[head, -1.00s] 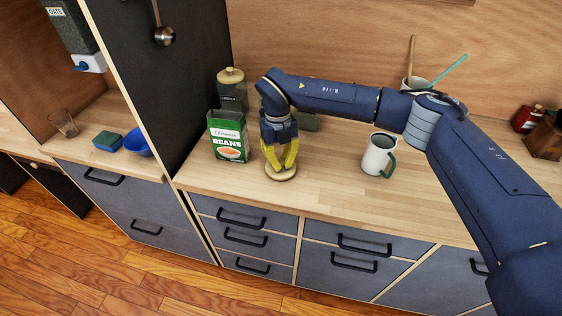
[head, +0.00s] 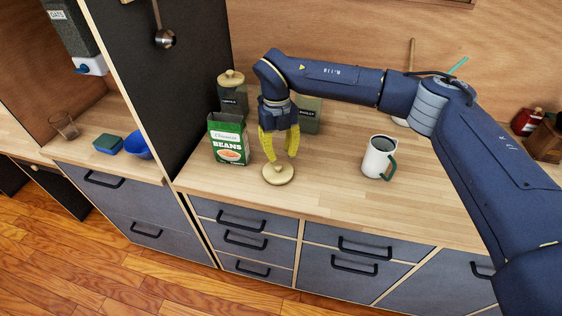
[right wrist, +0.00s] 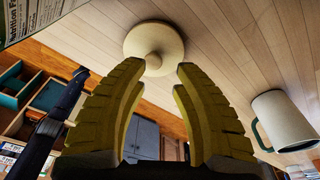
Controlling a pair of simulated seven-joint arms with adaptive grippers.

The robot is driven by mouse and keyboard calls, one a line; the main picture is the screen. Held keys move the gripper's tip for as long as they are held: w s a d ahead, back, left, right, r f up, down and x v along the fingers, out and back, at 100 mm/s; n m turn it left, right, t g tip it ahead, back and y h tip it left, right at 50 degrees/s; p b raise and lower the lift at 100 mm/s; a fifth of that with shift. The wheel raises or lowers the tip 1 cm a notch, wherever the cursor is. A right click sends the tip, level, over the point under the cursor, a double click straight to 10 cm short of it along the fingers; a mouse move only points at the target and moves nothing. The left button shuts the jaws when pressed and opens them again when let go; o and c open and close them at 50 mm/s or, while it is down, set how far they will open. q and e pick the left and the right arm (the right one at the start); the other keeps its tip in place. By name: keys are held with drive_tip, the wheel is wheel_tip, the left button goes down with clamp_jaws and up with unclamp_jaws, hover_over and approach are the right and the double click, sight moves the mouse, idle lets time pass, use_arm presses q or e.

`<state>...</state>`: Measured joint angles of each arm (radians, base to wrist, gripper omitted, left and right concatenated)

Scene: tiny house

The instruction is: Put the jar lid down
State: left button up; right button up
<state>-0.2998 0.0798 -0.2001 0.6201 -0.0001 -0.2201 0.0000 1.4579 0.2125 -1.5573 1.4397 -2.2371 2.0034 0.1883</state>
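The jar lid (head: 278,174) is a round, pale wooden disc with a knob. It lies flat, knob up, on the wooden counter near its front edge, and it also shows in the right wrist view (right wrist: 154,42). My right gripper (head: 281,160), with yellow fingers, is just above and behind the lid. Its fingers are apart with nothing between them, as the right wrist view (right wrist: 156,72) also shows. A dark jar (head: 232,98) with a similar lid on it stands at the back. A greenish jar (head: 308,115) stands behind my gripper, its top hidden by my arm. My left gripper is out of view.
A green beans box (head: 229,140) stands close to the left of the lid. A white mug (head: 379,157) with a green handle stands to the right. The counter (head: 325,180) between lid and mug is clear. A tall dark panel (head: 170,95) rises at the left.

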wheel_tip(320, 180, up, 7)
drive_tip(key=shift+w+a, duration=0.15)
drive_tip(key=shift+w, duration=0.3)
idle(0.3)
